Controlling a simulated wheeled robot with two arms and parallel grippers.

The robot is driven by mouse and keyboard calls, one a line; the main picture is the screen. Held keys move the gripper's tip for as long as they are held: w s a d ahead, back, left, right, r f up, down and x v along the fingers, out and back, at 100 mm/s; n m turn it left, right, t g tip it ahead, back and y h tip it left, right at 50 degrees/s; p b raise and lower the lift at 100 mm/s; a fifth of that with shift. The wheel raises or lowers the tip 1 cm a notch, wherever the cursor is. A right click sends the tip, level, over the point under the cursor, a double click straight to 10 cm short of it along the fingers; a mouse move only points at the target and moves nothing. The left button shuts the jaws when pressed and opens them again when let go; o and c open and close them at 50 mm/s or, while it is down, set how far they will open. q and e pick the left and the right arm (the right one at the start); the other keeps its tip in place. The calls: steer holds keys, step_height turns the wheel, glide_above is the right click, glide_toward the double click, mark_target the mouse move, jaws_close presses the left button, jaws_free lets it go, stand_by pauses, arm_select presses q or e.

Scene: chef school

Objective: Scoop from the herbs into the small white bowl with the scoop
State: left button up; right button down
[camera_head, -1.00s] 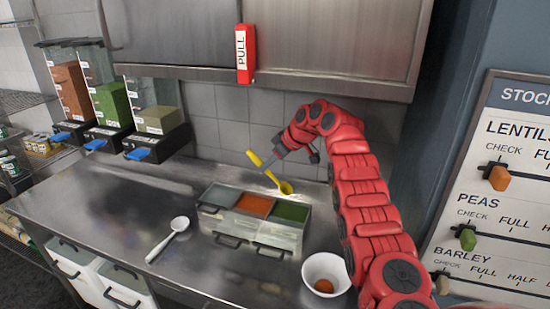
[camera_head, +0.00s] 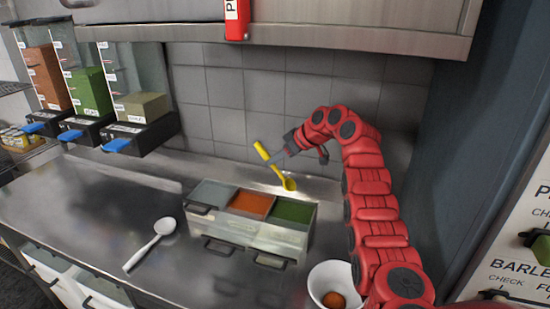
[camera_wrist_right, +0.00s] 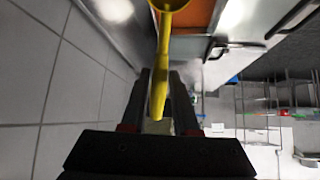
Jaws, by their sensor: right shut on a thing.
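My right gripper (camera_head: 277,158) is shut on the handle of a yellow scoop (camera_head: 289,184) and holds it behind the ingredient box. The scoop's bowl end hangs down near the box's back edge; it also shows in the right wrist view (camera_wrist_right: 163,50). The green herbs (camera_head: 292,210) fill the right compartment of the box. The small white bowl (camera_head: 318,282) stands on the counter right of the box, partly hidden by my right arm, with something orange-brown inside. My left gripper is not in view.
The metal box (camera_head: 255,233) also has an orange-red compartment (camera_head: 250,203) and a grey one (camera_head: 213,194). A white spoon (camera_head: 150,245) lies on the counter at left. Dispensers (camera_head: 140,120) stand at the back left. A cabinet (camera_head: 330,22) hangs above.

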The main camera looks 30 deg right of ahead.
mark_target(286, 180)
steer(key=shift+s+f, duration=0.1)
steer(key=shift+f, duration=0.2)
steer(key=shift+w+f, duration=0.2)
steer(key=shift+f, duration=0.9)
steer(key=shift+s+f+b, duration=0.15)
steer(key=shift+f+b, duration=0.25)
steer(key=shift+f, duration=0.5)
steer(key=shift+s+d+f+p, duration=0.15)
steer(key=shift+s+f, duration=0.1)
steer(key=shift+f, duration=0.4)
steer(key=shift+s+d+f+p, duration=0.15)
steer(key=shift+s+f, duration=0.1)
steer(key=shift+f, duration=0.4)
steer(key=shift+s+d+f+p, duration=0.15)
steer(key=shift+s+f, duration=0.1)
steer(key=shift+f, duration=0.4)
steer(key=shift+w+a+r+p, duration=0.15)
steer(key=shift+r+p, duration=0.25)
steer(key=shift+r, duration=1.75)
steer(key=shift+w+r+p, duration=0.15)
steer(key=shift+r+p, duration=0.25)
steer(key=shift+r, duration=1.7)
